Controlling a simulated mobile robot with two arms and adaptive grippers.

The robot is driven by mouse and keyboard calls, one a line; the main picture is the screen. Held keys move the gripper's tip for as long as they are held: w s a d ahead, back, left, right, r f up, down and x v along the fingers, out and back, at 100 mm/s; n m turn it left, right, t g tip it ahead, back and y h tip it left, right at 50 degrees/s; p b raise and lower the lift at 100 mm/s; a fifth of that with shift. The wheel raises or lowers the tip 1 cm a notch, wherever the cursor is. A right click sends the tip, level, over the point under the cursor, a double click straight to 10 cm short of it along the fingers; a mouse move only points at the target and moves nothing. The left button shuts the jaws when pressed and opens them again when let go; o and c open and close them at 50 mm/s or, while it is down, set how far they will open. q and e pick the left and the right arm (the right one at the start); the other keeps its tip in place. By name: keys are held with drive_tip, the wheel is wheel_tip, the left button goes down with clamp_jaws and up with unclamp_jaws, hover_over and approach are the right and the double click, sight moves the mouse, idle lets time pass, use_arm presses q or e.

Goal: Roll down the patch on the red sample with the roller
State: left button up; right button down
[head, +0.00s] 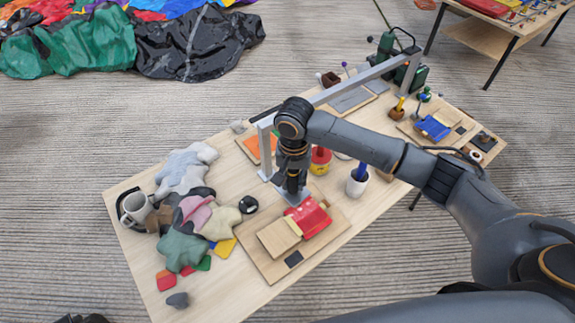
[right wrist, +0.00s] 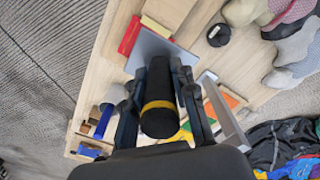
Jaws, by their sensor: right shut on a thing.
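The red sample (head: 311,216) lies on a wooden board (head: 272,269) near the front of the table; a red edge of it shows in the right wrist view (right wrist: 129,36). I cannot make out the patch's outline on it. My right gripper (head: 292,187) points down behind the sample. It is shut on an upright black handle with a yellow band (right wrist: 159,100). A flat grey plate (right wrist: 147,47) shows under the handle, close to the sample; the tool's working end is hidden, so I cannot tell if it is the roller. My left gripper is not in view.
A pale block (head: 279,238) lies against the sample. A grey metal frame (head: 345,88) spans the table behind my right arm. A pile of soft shapes (head: 183,246) and a black disc (head: 248,204) lie left. A white cup (head: 356,184) stands right.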

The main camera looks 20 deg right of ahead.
sight(293, 190)
drive_tip(key=shift+w+d+f+m+p, duration=0.35)
drive_tip(key=shift+w+f+m+p, duration=0.05)
drive_tip(key=shift+w+f+p, duration=0.25)
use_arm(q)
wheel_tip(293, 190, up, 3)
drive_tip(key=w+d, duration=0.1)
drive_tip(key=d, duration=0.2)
use_arm(e)
drive_tip(key=shift+d+f, duration=0.1)
drive_tip(key=shift+f, duration=0.15)
drive_tip(key=f+b, duration=0.4)
drive_tip(key=b, duration=0.1)
drive_tip(key=shift+w+a+f, duration=0.1)
drive_tip(key=shift+a+f, duration=0.05)
drive_tip(key=shift+a, duration=0.05)
drive_tip(key=shift+f+b, duration=0.4)
drive_tip(key=shift+b, duration=0.25)
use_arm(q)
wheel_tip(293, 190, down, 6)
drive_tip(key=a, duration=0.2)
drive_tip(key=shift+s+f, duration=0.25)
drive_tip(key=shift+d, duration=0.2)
use_arm(e)
drive_tip(key=shift+r, duration=0.1)
